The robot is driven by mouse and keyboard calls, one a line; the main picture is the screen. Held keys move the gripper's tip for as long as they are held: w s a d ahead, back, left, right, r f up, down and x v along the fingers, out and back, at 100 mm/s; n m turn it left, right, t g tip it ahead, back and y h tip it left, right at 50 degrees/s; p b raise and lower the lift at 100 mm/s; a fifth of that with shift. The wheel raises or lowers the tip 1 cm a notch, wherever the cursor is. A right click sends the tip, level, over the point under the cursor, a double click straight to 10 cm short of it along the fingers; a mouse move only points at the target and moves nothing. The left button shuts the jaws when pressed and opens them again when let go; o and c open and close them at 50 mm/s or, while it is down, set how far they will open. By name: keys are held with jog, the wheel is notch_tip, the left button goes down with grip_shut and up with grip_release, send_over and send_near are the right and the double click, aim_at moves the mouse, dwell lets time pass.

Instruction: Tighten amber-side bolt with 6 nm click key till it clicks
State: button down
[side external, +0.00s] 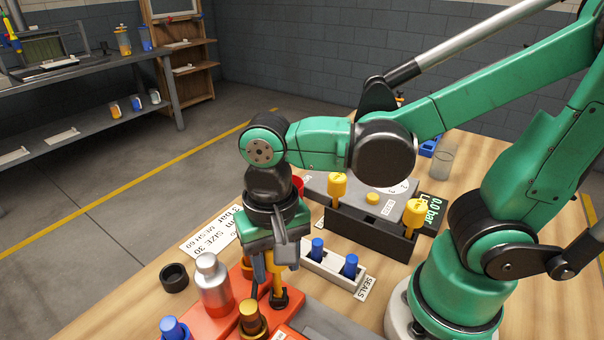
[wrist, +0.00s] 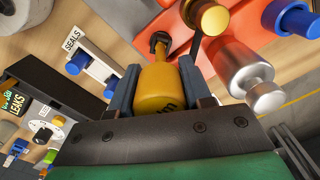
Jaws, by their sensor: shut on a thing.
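My gripper (side external: 272,258) is shut on a click key with a yellow handle (side external: 277,287). In the wrist view the yellow handle (wrist: 166,90) sits between the two fingers of my gripper (wrist: 165,95). The key points down at the red block (side external: 222,313), and its dark end (wrist: 158,42) is over a black round fitting (side external: 288,299) there. I cannot tell whether the key is seated on the bolt, which is hidden. An amber-gold capped cylinder (side external: 252,318) stands beside it on the red block.
A silver-topped bottle (side external: 212,282) and a blue-capped part (side external: 174,328) stand close by. A black rack (side external: 372,234) holds more yellow-handled keys (side external: 414,213). A white SEALS tray (side external: 332,266) holds blue plugs. A black ring (side external: 174,277) lies on the table.

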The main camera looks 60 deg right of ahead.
jog(key=shift+d+m, duration=0.1)
jog(key=shift+m, duration=1.1)
jog(key=shift+m, duration=1.3)
jog(key=shift+m, duration=1)
jog(key=shift+n, duration=0.4)
jog(key=shift+r, duration=0.1)
jog(key=shift+r, duration=3.4)
